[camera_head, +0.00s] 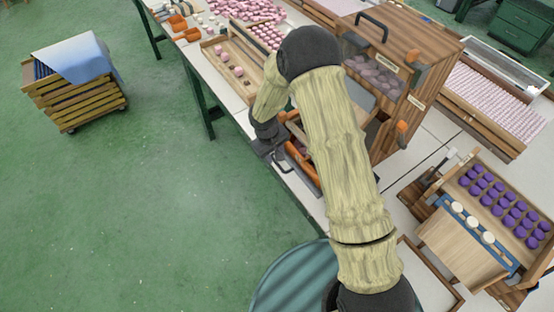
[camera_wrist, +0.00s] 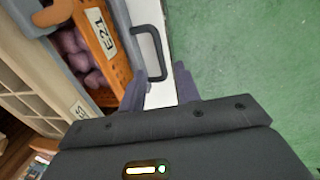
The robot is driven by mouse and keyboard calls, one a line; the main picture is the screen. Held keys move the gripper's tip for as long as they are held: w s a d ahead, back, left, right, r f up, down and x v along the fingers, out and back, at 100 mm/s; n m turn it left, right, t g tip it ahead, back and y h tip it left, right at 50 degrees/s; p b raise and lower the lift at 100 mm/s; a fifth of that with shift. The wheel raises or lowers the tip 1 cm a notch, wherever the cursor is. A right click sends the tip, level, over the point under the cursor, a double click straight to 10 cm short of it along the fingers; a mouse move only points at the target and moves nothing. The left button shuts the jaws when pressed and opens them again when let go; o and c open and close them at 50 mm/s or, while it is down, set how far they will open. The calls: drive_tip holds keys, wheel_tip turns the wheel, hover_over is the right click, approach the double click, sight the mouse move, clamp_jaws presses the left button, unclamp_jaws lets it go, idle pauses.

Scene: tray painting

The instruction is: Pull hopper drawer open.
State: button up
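The hopper is a wooden cabinet (camera_head: 424,42) with a clear front window and pink-mauve pieces inside. Low on its left side is a grey-framed drawer (camera_head: 312,178), partly hidden by my arm. In the wrist view a grey drawer front (camera_wrist: 126,42) bears a dark bar handle (camera_wrist: 158,45), beside an orange bin labelled E21 (camera_wrist: 104,40) and mauve pieces. My gripper (camera_wrist: 160,84) is open, its two fingers apart. The near end of the handle lies just ahead of the fingertips, close to the gap; contact cannot be told. Nothing is held.
A tray of pink pieces (camera_head: 236,86) lies left of the hopper. A purple-piece tray (camera_head: 541,254) stands at the right. The white table edge (camera_wrist: 161,95) runs under the fingers, with open green floor (camera_head: 160,210) beyond. A slatted crate cart (camera_head: 75,100) stands far left.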

sight(278, 164)
drive_tip(key=f, duration=0.5)
drive_tip(key=shift+w+d+f, duration=0.1)
drive_tip(key=shift+w+d, duration=0.2)
drive_tip(key=shift+d, duration=0.1)
clamp_jaws()
